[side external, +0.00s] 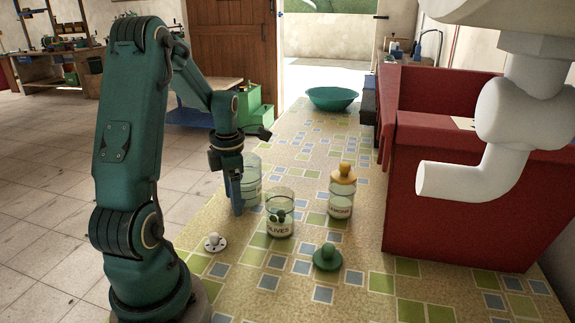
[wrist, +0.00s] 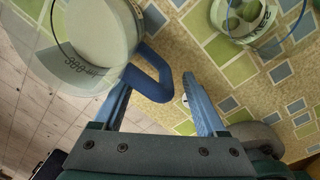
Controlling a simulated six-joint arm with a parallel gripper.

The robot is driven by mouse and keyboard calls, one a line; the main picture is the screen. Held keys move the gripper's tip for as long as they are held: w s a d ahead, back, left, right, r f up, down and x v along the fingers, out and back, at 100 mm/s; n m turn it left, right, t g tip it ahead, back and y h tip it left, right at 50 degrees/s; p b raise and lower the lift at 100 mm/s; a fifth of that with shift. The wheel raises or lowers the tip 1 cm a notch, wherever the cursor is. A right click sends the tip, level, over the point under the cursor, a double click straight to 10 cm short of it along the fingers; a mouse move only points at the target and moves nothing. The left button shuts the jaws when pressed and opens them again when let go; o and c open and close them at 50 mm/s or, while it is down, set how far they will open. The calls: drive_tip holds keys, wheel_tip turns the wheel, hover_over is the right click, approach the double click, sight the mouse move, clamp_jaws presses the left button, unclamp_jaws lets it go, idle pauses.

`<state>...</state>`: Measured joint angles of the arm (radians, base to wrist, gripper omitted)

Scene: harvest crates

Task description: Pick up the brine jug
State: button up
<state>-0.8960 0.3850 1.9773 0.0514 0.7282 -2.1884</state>
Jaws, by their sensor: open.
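The brine jug appears to be the clear glass vessel (side external: 251,172) at the left edge of the tiled surface, partly hidden behind my gripper in the side view. Contact cannot be told. In the side view my gripper (side external: 237,197) points down beside the jug.
A yellow-lidded jar (side external: 342,188) is further right. A white knobbed lid (side external: 215,243) and a green lid (side external: 327,258) lie in front. A red crate (side external: 450,200) bounds the right; a green basin (side external: 332,98) sits behind.

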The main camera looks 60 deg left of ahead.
drive_tip(key=shift+a+f, duration=0.1)
drive_tip(key=shift+f, duration=1.2)
clamp_jaws()
idle(0.4)
